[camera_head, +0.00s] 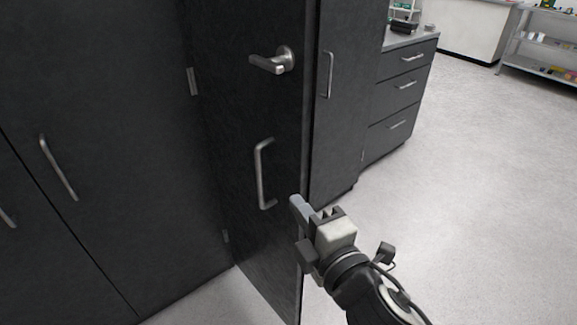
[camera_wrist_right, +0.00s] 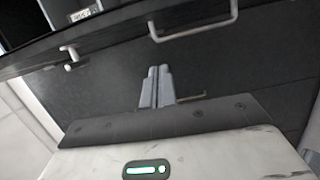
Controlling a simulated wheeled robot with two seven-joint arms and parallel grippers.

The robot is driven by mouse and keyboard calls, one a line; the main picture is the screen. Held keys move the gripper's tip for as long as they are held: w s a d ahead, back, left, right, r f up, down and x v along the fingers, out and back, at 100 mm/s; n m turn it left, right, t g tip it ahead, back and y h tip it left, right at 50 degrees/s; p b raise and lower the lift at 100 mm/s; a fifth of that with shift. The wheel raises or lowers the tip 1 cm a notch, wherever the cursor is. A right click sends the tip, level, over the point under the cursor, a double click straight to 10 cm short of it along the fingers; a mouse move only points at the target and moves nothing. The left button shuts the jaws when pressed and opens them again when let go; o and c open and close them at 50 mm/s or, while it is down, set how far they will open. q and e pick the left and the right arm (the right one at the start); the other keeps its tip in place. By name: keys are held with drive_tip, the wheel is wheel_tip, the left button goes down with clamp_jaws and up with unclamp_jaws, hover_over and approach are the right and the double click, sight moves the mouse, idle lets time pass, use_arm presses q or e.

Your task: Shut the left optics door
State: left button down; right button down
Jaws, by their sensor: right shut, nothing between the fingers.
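The dark optics door (camera_head: 225,125) stands swung out from the dark cabinet in the head view, with hinges along its left side. It carries a silver lever handle (camera_head: 272,62) and, below, a vertical bar handle (camera_head: 263,175). My right gripper (camera_head: 298,203) is shut and empty at the door's free edge, right of and slightly below the bar handle. In the right wrist view its closed fingertips (camera_wrist_right: 158,72) show against a dark panel, with a bar handle (camera_wrist_right: 192,30) beyond them. I cannot tell whether they touch the panel. My left gripper is out of view.
Dark cabinet fronts with bar handles (camera_head: 57,167) fill the left. Another tall dark front (camera_head: 345,120) and a drawer unit (camera_head: 400,85) stand behind the door. Pale floor (camera_head: 480,190) is open to the right, with a shelf rack (camera_head: 540,45) far back.

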sight(292, 163)
drive_tip(key=shift+w+a+r+p, duration=0.15)
drive_tip(key=shift+w+p, duration=0.15)
drive_tip(key=shift+w, duration=1.65)
drive_tip(key=shift+w+a+p, duration=0.2)
drive_tip(key=shift+w+p, duration=0.1)
drive_tip(key=shift+w, duration=1.6)
drive_tip(key=shift+w+a+r+p, duration=0.15)
drive_tip(key=shift+w+p, duration=0.15)
drive_tip(key=shift+w, duration=1.65)
